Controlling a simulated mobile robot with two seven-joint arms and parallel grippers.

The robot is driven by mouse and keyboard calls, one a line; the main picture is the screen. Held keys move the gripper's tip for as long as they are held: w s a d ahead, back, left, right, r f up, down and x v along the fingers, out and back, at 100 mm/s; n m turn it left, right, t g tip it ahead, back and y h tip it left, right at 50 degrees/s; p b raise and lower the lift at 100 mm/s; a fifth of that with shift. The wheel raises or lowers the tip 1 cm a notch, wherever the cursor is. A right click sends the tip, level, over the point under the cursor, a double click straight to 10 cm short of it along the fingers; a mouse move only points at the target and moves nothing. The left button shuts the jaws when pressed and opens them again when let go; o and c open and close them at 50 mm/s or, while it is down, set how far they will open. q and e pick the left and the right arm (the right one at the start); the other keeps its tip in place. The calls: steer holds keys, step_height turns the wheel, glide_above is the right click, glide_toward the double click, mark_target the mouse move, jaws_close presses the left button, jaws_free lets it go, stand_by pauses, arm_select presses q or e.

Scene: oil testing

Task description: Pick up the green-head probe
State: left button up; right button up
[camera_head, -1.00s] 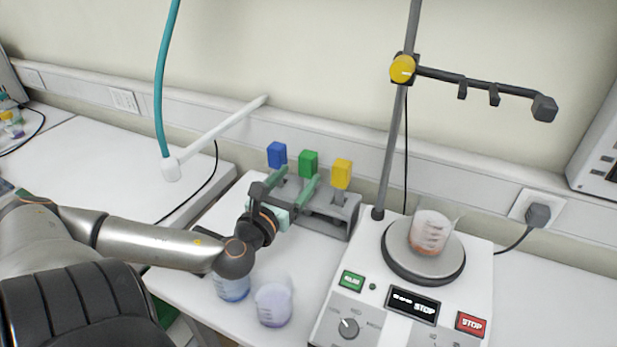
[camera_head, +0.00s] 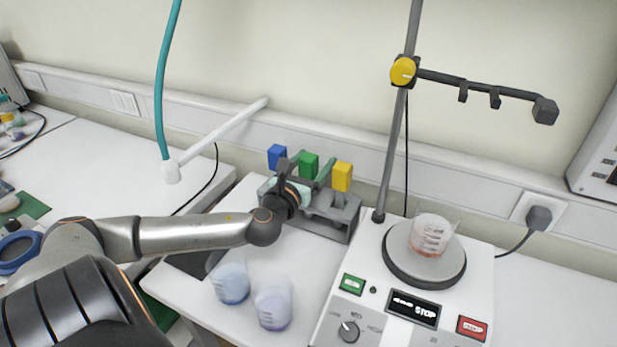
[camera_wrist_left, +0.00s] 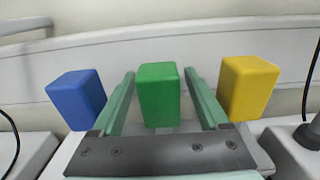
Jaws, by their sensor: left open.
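The green-head probe (camera_head: 308,165) stands upright in the grey rack (camera_head: 330,226), between the blue-head probe (camera_head: 277,157) and the yellow-head probe (camera_head: 342,176). In the left wrist view its green head (camera_wrist_left: 158,94) sits between the two green fingers of my left gripper (camera_wrist_left: 158,98), with a small gap on each side. The blue head (camera_wrist_left: 77,98) and the yellow head (camera_wrist_left: 247,88) lie outside the fingers. In the head view my left gripper (camera_head: 310,168) is open at the rack and partly hides it. My right gripper is not in view.
Two beakers (camera_head: 231,283) (camera_head: 273,304) stand in front of the rack. To the right is a stirrer plate (camera_head: 425,262) bearing a beaker (camera_head: 431,235), with a stand rod (camera_head: 397,140) and clamp bar behind. A white arm (camera_head: 222,134) with a teal hose is at the left.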

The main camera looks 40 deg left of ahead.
arm_select(q)
steer(key=shift+w, duration=0.2)
jaws_close()
stand_by(0.6)
